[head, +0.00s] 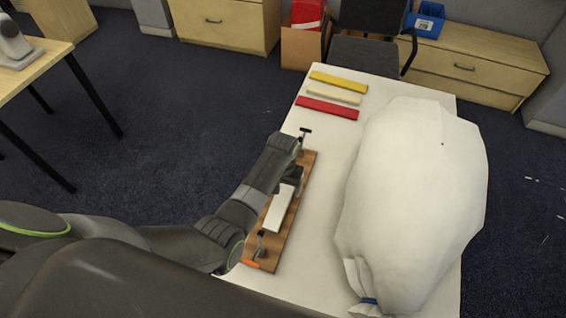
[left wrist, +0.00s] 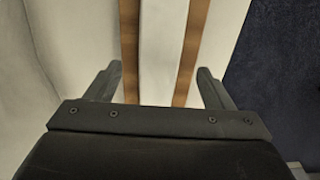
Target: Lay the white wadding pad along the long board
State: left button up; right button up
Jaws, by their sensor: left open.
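The long brown wooden board (head: 268,256) lies lengthwise near the left edge of the white table. The white wadding pad (head: 279,209) lies along the middle of the board as a narrow strip. Its far part is hidden under my left gripper (head: 291,182), which is over the board. In the left wrist view the pad (left wrist: 162,45) runs straight between two brown strips of the board (left wrist: 129,50). My right gripper is not seen.
A big white sack (head: 412,190) fills the table's right side. Yellow (head: 339,82), cream (head: 334,95) and red (head: 327,108) bars lie at the far end. Dark metal fittings stand at the board's far end (head: 304,132) and near end (head: 261,240). An orange piece (head: 250,263) is nearby.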

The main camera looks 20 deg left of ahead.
pick_arm(q)
notch_tip(320, 180, up, 14)
jog(key=shift+f, duration=0.15)
dwell(0.3)
